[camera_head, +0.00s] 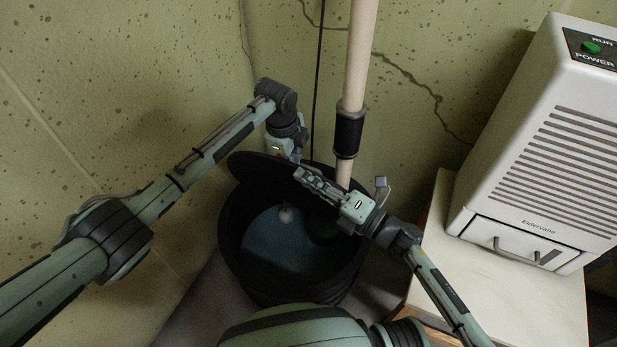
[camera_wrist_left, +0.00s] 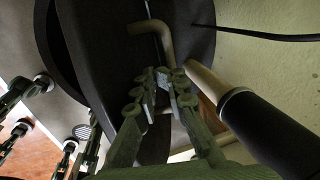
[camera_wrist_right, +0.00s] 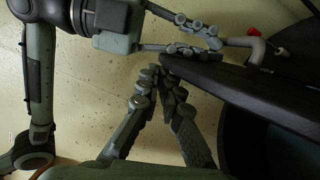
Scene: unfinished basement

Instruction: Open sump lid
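The black sump basin (camera_head: 233,255) stands in the corner with bluish water in it. Its dark lid (camera_head: 243,163) is raised and tilted at the back of the basin. The lid (camera_wrist_left: 100,85) has a pale bent handle (camera_wrist_left: 163,38), which also shows in the right wrist view (camera_wrist_right: 257,50). My left gripper (camera_wrist_left: 163,78) has its fingers close together on the handle. My right gripper (camera_wrist_right: 162,75) is over the basin, its fingers drawn together with the tips at the lid's edge (camera_wrist_right: 200,78). I cannot tell whether they pinch it. In the head view it (camera_head: 305,175) points left.
A pale pipe (camera_head: 357,60) with a black coupling (camera_head: 348,132) rises just behind the basin. A white appliance (camera_head: 545,150) stands on a pale cabinet (camera_head: 490,285) to the right. Speckled walls close in behind and to the left. A pale float (camera_head: 285,214) sits inside the basin.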

